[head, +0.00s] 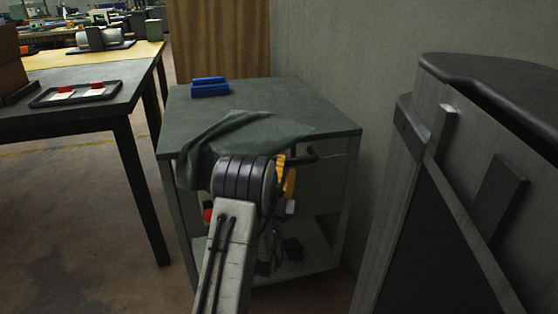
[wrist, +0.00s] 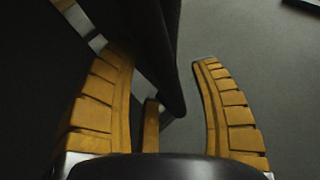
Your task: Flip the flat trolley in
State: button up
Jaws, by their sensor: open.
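A grey trolley-like stand (head: 335,131) with a flat top and a lower shelf stands by the wall in the head view. A short dark handle (head: 300,158) sticks out at its front edge. I cannot tell for sure whether this stand is the flat trolley. My gripper (head: 285,182) is in front of the stand near this handle, partly hidden by my arm. In the wrist view my gripper (wrist: 163,60) is open, its yellow fingers spread. A dark bar (wrist: 168,60) runs between the fingers in the picture; contact cannot be told.
A large grey structure with a dark rounded top (head: 490,80) fills the right. A black-legged table (head: 110,95) is at left. Bare floor (head: 80,220) lies between.

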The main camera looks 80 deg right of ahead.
jog(key=shift+d+r, duration=0.15)
jog(key=shift+c, duration=0.2)
grip_shut()
dwell(0.5)
